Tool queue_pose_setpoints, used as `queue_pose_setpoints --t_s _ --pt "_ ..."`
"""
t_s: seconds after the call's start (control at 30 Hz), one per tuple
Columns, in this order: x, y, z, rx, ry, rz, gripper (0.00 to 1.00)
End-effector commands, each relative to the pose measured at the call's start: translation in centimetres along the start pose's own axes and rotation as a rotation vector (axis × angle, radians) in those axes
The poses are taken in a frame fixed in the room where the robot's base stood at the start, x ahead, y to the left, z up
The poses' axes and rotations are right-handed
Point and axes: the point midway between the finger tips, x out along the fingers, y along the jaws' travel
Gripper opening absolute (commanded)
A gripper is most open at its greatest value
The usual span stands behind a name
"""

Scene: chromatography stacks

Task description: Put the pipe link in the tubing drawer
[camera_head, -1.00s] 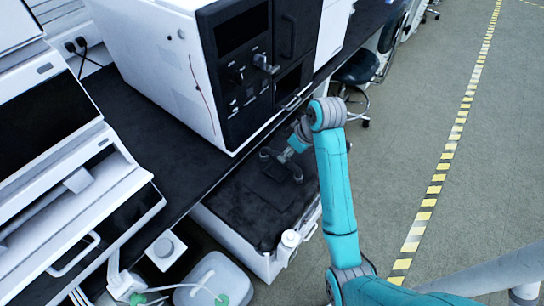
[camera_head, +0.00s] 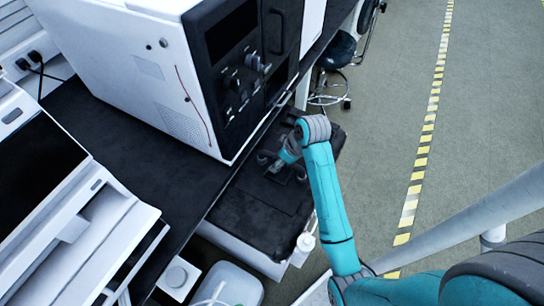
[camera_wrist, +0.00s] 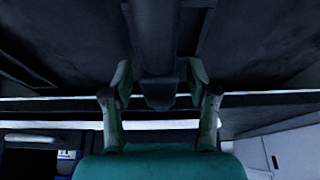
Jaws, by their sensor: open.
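My gripper (camera_head: 283,168) is low over the dark surface of a pulled-out drawer (camera_head: 250,205) with white walls, beside the bench. Its fingers are apart in the wrist view (camera_wrist: 160,88). A dark grey cylindrical piece (camera_wrist: 155,40), possibly the pipe link, lies between and beyond the fingertips, with a short block at its near end. I cannot tell whether the fingers touch it. In the head view, the pipe link cannot be made out clearly.
A large white instrument with a black front (camera_head: 235,80) stands on the black bench (camera_head: 130,145) close to my arm. A white bottle (camera_head: 303,247) stands at the drawer's near corner. A stool (camera_head: 335,50) is behind. Open floor (camera_head: 390,130) lies to the right.

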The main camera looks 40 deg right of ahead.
Motion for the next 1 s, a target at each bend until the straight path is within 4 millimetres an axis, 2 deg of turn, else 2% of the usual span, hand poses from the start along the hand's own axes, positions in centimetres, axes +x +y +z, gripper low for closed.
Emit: queue_pose_setpoints --t_s 0.1,0.33,0.37,0.57,0.6,0.87,1.0 --pt "0.39 -0.08 0.74 0.001 -0.001 0.000 0.58" --pt "0.43 -0.07 0.77 0.000 0.000 0.000 0.58" --pt "0.43 -0.07 0.76 0.000 0.000 0.001 0.53" --pt "0.43 -0.07 0.75 0.000 0.000 0.001 0.03" --pt "0.43 -0.07 0.75 0.000 0.000 0.001 0.00" --pt "0.36 -0.05 0.69 -0.001 0.001 0.001 0.00" --pt "-0.52 0.01 0.26 -0.001 0.003 0.003 0.00"
